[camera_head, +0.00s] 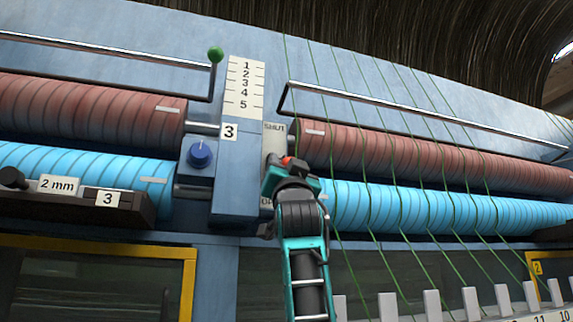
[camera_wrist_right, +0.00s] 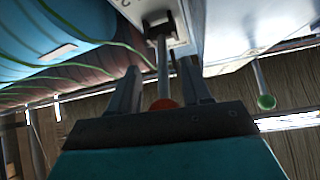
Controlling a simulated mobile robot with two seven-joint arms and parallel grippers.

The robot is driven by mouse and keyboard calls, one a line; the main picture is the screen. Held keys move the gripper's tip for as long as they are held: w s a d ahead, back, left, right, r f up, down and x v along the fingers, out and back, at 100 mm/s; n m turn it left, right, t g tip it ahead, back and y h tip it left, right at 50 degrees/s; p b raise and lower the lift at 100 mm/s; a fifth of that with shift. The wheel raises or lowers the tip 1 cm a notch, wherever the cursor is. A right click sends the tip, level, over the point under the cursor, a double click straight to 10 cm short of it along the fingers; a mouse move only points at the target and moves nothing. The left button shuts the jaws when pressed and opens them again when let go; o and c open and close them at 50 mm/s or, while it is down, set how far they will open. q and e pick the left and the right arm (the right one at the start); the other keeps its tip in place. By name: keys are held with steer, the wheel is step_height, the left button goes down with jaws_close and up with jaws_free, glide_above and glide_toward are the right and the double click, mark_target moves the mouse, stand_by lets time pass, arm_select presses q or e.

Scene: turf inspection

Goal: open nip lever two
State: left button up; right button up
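A lever with an orange-red knob (camera_head: 287,160) stands at a plate marked SHUT (camera_head: 274,128), between the left and right roller sections; the plate's lower end is mostly hidden. My right gripper (camera_head: 285,172) is at this lever and covers most of it. In the right wrist view, the lever's rod (camera_wrist_right: 162,65) runs between the two fingers (camera_wrist_right: 163,88), with a gap on each side. The knob (camera_wrist_right: 163,104) sits deep between them, near the palm. The fingers look open around the lever. No number is readable on it. My left gripper is not in view.
Brown rollers (camera_head: 430,155) and blue rollers (camera_head: 450,207) flank the blue post, with green strands running over the right-hand ones. A yellow 2 tag (camera_head: 537,268) is at right.

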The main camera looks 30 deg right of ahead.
steer(key=shift+o, duration=0.8)
steer(key=shift+s+r, duration=0.1)
steer(key=shift+r, duration=0.05)
steer(key=shift+s+a+f, duration=0.15)
steer(key=shift+s+f, duration=0.15)
steer(key=shift+f, duration=0.15)
arm_select(q)
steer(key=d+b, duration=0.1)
steer(key=b, duration=0.1)
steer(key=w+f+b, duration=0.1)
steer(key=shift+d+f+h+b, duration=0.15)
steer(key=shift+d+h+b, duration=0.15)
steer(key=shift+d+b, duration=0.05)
arm_select(e)
steer(key=v, duration=1.2)
